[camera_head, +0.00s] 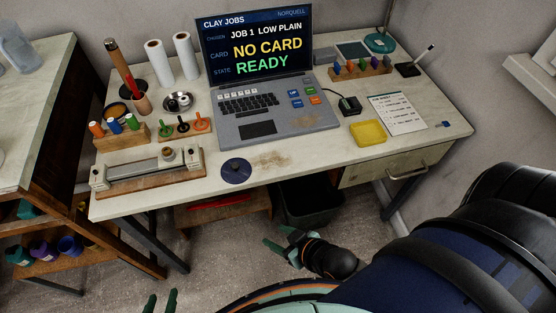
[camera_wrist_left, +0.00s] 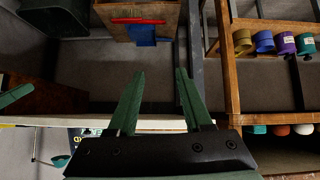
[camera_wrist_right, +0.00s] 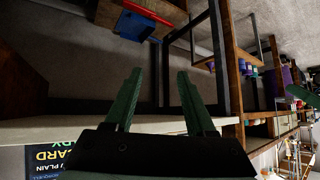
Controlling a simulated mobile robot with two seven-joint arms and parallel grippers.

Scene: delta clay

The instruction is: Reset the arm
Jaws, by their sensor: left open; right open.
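My left gripper (camera_head: 161,302) shows only as two green fingertips at the bottom edge of the head view, left of centre. In the left wrist view its green fingers (camera_wrist_left: 158,82) are apart with nothing between them. My right gripper (camera_head: 278,241) is in front of the desk, below its front edge, at the end of my dark arm coming from the right. In the right wrist view its fingers (camera_wrist_right: 160,80) are spread and empty. Neither gripper is seen touching anything.
The desk (camera_head: 330,160) carries a laptop (camera_head: 262,75) reading NO CARD READY, a yellow tray (camera_head: 368,132), a dark disc (camera_head: 236,170) and tool racks. A dark bin (camera_head: 306,200) stands under it. A wooden shelf (camera_head: 90,262) with coloured cups is at left.

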